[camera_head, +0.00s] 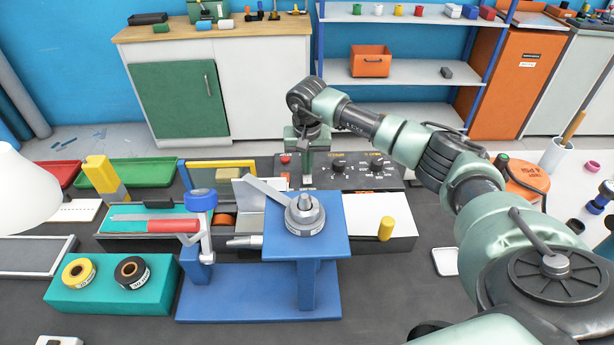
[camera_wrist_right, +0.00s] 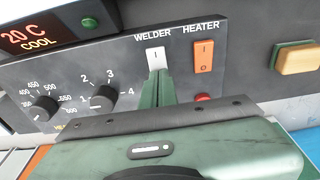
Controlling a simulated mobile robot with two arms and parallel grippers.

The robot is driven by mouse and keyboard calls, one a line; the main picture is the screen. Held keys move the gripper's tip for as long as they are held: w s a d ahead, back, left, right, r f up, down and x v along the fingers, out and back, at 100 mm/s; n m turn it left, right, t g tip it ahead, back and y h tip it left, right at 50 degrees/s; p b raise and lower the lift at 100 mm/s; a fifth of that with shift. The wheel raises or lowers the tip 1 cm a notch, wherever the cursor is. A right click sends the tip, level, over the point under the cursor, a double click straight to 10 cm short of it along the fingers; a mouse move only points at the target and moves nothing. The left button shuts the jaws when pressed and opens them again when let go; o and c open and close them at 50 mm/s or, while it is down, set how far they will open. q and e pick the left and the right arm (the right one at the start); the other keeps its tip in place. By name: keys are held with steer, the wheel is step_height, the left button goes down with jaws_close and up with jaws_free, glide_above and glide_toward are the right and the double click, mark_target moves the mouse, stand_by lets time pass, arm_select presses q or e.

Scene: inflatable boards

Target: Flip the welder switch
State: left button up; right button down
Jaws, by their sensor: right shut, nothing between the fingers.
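The welder switch (camera_wrist_right: 156,57) is a white rocker under the WELDER label on the black control panel (camera_wrist_right: 60,75). My right gripper (camera_wrist_right: 160,84) is shut and empty, with its fingertips at the lower part of the switch; I cannot tell if they touch it. My left gripper is not in view.
An orange heater switch (camera_wrist_right: 204,55) sits right beside the welder switch, with a red button (camera_wrist_right: 202,98) below it. Dials (camera_wrist_right: 103,97) are to the left. In the head view a blue stand (camera_head: 330,235) with a lever stands in front of the panel.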

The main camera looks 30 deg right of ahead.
steer(key=shift+f, duration=0.2)
steer(key=shift+s, duration=0.1)
steer(key=shift+r+p, duration=2)
steer(key=shift+r, duration=1.55)
